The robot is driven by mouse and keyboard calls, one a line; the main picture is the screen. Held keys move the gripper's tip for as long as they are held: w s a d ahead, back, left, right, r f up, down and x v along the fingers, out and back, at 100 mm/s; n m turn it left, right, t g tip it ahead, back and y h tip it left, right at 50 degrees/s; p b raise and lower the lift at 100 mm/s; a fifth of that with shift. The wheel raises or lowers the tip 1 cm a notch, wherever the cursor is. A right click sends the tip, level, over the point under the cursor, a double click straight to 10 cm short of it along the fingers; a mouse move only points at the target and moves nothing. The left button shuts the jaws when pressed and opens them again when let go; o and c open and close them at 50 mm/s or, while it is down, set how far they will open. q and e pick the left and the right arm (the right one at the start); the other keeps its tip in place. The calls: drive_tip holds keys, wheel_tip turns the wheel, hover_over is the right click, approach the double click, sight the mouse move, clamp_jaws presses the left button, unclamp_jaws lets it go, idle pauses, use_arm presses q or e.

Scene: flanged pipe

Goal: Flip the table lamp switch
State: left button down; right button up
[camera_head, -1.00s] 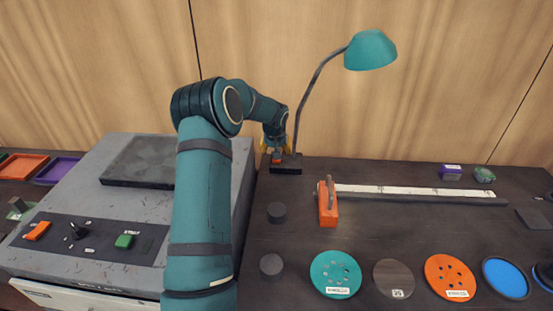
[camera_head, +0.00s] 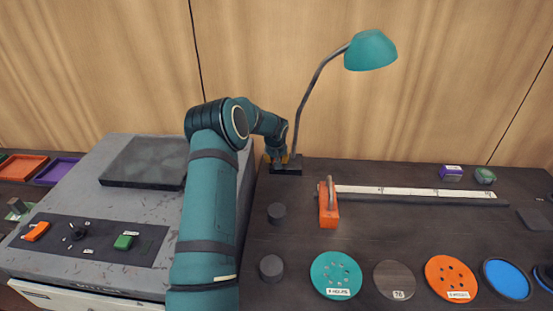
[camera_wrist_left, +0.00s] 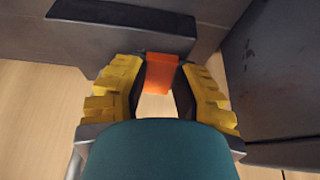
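The teal table lamp (camera_head: 370,52) stands at the back, with a bent grey stem and a dark base (camera_head: 287,171). My left gripper (camera_head: 276,161), with yellow fingers, is down at the lamp base and hides the switch in the head view. In the left wrist view the orange switch (camera_wrist_left: 161,72) sits on the dark base (camera_wrist_left: 120,27), between the fingertips of my left gripper (camera_wrist_left: 160,80). The fingers are apart on either side of it; contact is hard to tell. My right gripper is out of view.
A grey machine (camera_head: 75,195) with a raised dark plate stands to the left, beneath my arm. An orange-handled ruler tool (camera_head: 328,205) lies right of the lamp base. The wooden wall is close behind.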

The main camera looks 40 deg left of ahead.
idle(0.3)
use_arm(q)
drive_tip(key=g+h+p, duration=0.1)
drive_tip(key=p, duration=0.1)
drive_tip(key=shift+w+r+p, duration=0.1)
drive_tip(key=shift+r+p, duration=0.1)
drive_tip(key=shift+p, duration=0.1)
drive_tip(key=shift+w+a+f+g+h+p, duration=0.15)
drive_tip(key=shift+g+h+p, duration=0.3)
drive_tip(key=shift+g, duration=0.35)
drive_tip(key=shift+h, duration=0.25)
drive_tip(key=c, duration=0.7)
unclamp_jaws()
drive_tip(key=shift+o, duration=0.2)
